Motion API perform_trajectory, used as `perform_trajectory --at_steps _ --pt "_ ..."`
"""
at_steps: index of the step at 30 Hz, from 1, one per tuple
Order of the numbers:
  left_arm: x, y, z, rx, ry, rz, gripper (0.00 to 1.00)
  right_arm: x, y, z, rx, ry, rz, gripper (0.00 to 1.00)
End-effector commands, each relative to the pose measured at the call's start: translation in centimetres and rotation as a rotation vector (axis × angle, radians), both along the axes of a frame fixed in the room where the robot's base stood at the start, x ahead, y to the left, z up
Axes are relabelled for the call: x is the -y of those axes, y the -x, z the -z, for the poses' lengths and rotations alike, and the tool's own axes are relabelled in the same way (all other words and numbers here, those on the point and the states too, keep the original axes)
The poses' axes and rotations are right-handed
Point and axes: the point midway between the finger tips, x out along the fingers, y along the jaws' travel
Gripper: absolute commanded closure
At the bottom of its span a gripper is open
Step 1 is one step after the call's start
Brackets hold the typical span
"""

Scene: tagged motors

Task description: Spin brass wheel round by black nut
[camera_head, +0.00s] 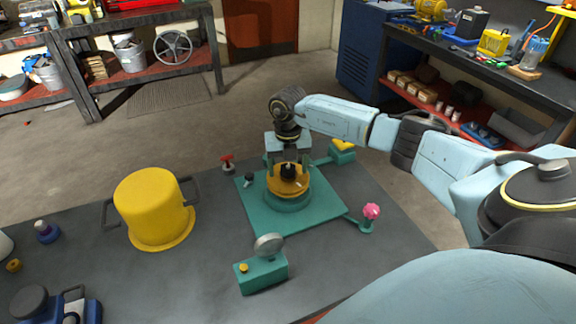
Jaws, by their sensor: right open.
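The brass wheel (287,185) lies flat on a round teal base on a green plate (250,208) in the middle of the table. The black nut (288,170) stands at the wheel's centre. My right gripper (288,176) points down over the wheel, its fingers on either side of the black nut. The jaws are open; I cannot tell whether a finger touches the nut. The back of the wheel is partly hidden by the gripper. My left gripper is not in view.
A yellow pot (153,208) stands to the left. A teal box with a round grey disc (269,245) sits in front, a pink knob (371,211) at right, and a red valve (227,163) at back left.

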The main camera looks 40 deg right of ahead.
Motion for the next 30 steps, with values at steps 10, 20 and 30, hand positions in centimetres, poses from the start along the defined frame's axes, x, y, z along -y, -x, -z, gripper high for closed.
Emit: perform_trajectory --at_steps 10,20,30 --pt "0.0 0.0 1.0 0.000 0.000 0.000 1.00 0.0 0.0 0.2 0.000 0.001 -0.234 0.27" --pt "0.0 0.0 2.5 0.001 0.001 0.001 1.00 0.1 0.0 0.2 0.001 0.002 -0.710 0.27" --pt "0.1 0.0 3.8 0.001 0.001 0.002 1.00 0.0 0.0 0.1 0.002 0.001 -1.181 0.27"
